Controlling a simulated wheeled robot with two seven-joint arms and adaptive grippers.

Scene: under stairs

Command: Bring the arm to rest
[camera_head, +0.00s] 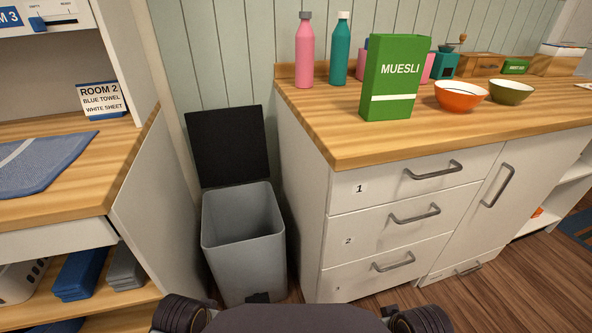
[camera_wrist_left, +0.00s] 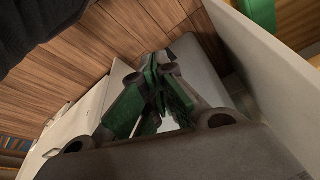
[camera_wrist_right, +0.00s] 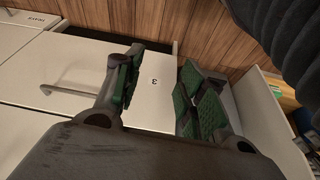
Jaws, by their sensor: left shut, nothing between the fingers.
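My left gripper shows in the left wrist view (camera_wrist_left: 160,75). Its green-padded fingers are together with nothing between them. My right gripper shows in the right wrist view (camera_wrist_right: 165,75). Its two fingers stand well apart and the gap between them is empty. The white drawer front marked 3 (camera_wrist_right: 155,100) is behind the right fingers. Neither gripper's fingers show in the head view. Only dark parts of my own body show along its bottom edge.
A grey bin (camera_head: 243,248) with its black lid up stands between the left shelf unit (camera_head: 150,190) and the drawer counter (camera_head: 340,148). The counter holds a green muesli box (camera_head: 393,80), bottles (camera_head: 304,50), an orange bowl (camera_head: 461,97) and a green bowl (camera_head: 511,91). Wooden floor (camera_head: 530,275) is clear at right.

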